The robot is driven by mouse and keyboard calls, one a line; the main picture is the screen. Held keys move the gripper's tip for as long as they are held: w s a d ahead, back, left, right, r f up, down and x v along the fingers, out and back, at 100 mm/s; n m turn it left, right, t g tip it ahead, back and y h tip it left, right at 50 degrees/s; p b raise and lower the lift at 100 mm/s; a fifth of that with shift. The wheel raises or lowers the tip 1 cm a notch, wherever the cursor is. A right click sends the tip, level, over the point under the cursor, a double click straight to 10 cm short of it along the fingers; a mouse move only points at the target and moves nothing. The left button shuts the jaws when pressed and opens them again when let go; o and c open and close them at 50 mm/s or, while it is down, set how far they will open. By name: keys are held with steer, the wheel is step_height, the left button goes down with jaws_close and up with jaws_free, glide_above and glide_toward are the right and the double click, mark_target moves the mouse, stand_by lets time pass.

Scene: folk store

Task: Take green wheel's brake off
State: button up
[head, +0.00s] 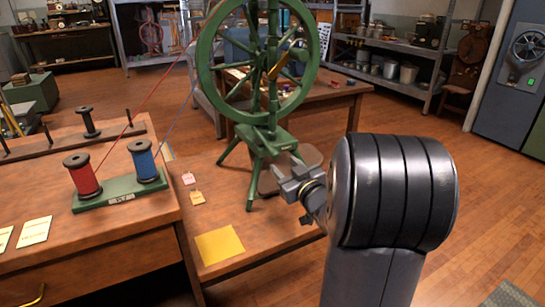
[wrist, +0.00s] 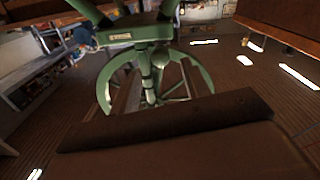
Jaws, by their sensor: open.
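The green spinning wheel (head: 206,97) stands on splayed legs on the wooden table, with its round rim upright. A yellow-brown lever-like piece (head: 279,66) slants across the wheel's right half; I cannot tell whether it is the brake. My gripper (head: 287,177) is open and empty in front of the wheel's green base (head: 268,141), at its lower right. In the wrist view the wheel (wrist: 206,87) appears upside down below its labelled base (wrist: 135,33). My gripper's fingers (wrist: 158,88) show dark and apart there, overlapping the wheel. Whether they touch it is unclear.
A red spool (head: 82,178) and a blue spool (head: 145,162) stand on a green holder on the left table, with threads rising towards the wheel. A yellow sheet (head: 220,246) and small tags lie near the table's front. Open wooden floor (head: 490,195) lies to the right.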

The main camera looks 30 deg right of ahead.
mark_target(272, 152)
steer(key=w+b, duration=0.1)
steer(key=w, duration=0.8)
steer(key=shift+w+b, duration=0.1)
steer(key=shift+b, duration=0.3)
jaws_close()
